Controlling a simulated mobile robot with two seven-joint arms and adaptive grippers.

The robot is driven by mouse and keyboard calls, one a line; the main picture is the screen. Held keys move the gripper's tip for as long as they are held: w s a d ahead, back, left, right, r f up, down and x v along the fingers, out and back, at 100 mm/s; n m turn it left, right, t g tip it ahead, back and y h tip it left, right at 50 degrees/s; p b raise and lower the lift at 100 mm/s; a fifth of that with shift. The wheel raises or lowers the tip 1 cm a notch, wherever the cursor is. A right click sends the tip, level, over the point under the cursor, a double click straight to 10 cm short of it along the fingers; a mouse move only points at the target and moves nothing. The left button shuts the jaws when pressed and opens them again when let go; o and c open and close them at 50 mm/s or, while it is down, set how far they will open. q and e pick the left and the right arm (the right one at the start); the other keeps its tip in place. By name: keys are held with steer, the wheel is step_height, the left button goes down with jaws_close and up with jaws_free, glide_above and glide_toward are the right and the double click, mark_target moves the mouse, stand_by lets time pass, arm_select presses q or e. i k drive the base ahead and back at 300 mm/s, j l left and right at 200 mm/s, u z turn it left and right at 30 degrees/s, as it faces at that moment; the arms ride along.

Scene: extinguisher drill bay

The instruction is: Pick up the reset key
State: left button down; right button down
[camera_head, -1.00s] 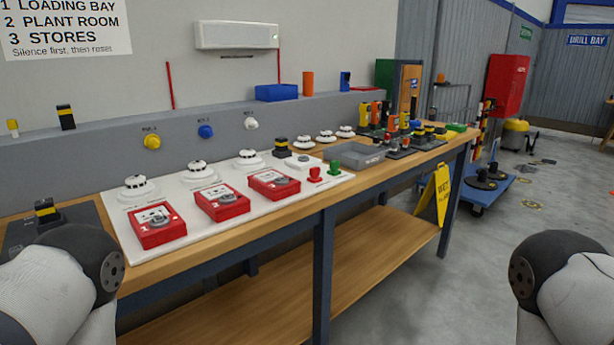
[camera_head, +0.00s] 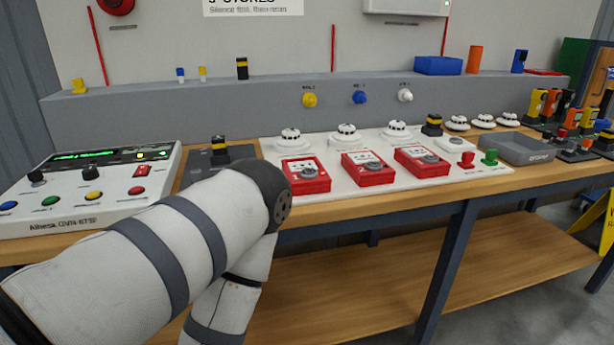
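I cannot tell for sure which item is the reset key. Small upright pieces stand on the grey ledge behind the bench: a black-and-yellow one (camera_head: 242,69), a blue-and-white one (camera_head: 180,74), a yellow-and-white one (camera_head: 202,73) and a yellow one (camera_head: 78,86). Another black-and-yellow piece (camera_head: 219,148) stands on a dark pad (camera_head: 240,153) on the bench, and one more (camera_head: 432,126) stands on the white board. My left arm reaches in from the left, bent in front of the bench. Neither gripper is in view.
A control panel (camera_head: 90,185) with coloured buttons sits at the bench's left end. Red call points (camera_head: 304,174) and white detectors (camera_head: 345,135) stand on the white board (camera_head: 375,188). A grey tray (camera_head: 515,148) is to their right. The wooden lower shelf (camera_head: 380,290) looks bare.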

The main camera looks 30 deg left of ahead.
mark_target(467, 157)
steer(key=i+l+u, duration=0.15)
steer(key=l+u, duration=0.2)
steer(key=i+l+u, duration=0.15)
steer(key=l+u, duration=0.2)
steer(key=l, duration=0.2)
steer(key=l+u, duration=0.35)
steer(key=l, duration=0.15)
